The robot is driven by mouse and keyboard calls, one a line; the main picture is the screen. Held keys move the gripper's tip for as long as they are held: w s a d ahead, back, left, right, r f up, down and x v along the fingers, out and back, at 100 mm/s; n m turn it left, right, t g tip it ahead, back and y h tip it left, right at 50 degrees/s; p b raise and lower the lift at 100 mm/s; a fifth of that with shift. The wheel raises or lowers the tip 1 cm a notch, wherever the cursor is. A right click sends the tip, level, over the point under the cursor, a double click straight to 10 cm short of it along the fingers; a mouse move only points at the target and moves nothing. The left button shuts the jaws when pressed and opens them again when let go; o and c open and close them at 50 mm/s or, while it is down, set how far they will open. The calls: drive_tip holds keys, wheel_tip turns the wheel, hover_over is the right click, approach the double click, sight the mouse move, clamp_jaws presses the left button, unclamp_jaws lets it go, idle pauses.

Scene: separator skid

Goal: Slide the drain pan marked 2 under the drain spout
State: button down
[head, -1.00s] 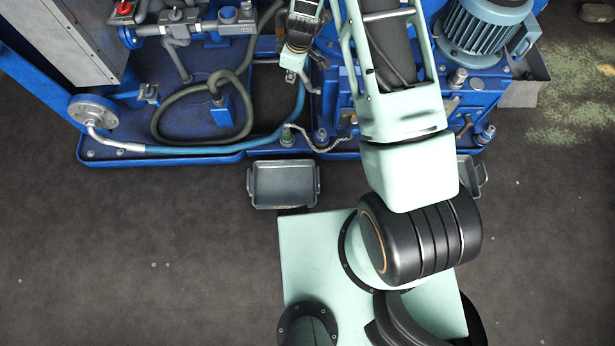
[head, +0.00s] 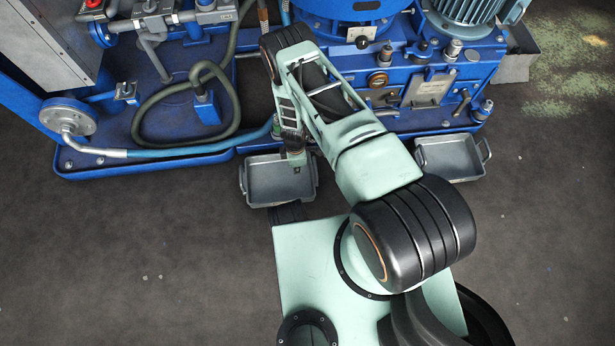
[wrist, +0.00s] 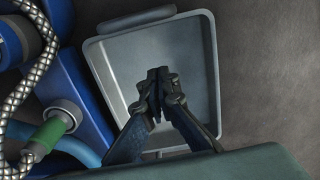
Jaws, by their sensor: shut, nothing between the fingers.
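Two grey metal drain pans stand on the floor along the front of the blue skid. The left pan (head: 257,196) is beside the skid's front edge; the right pan (head: 455,176) is below the motor end. No number can be read on either. My gripper (head: 297,163) is over the left pan. In the wrist view the fingers (wrist: 157,78) are shut and empty above the inside of that pan (wrist: 208,70). One pan handle (wrist: 136,18) shows at the top. Whether the fingertips touch the pan is unclear. I cannot pick out the drain spout for certain.
The blue skid edge (head: 140,164) runs behind the pans. A braided line (wrist: 28,85) and a green fitting (wrist: 53,131) are close to the left of my gripper in the wrist view. Grey floor (head: 130,260) is clear at the left front.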

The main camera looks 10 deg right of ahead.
drive_tip(key=b, duration=0.4)
approach(308, 175)
drive_tip(key=s+a+f, duration=0.1)
drive_tip(key=a+f, duration=0.1)
drive_tip(key=a, duration=0.1)
drive_tip(key=s+a+f, duration=0.1)
drive_tip(key=f, duration=0.1)
drive_tip(key=shift+s+a, duration=0.25)
drive_tip(key=shift+s, duration=0.1)
drive_tip(key=d, duration=0.2)
drive_tip(key=shift+d+f, duration=0.2)
drive_tip(key=shift+d, duration=0.75)
drive_tip(key=shift+r, duration=0.1)
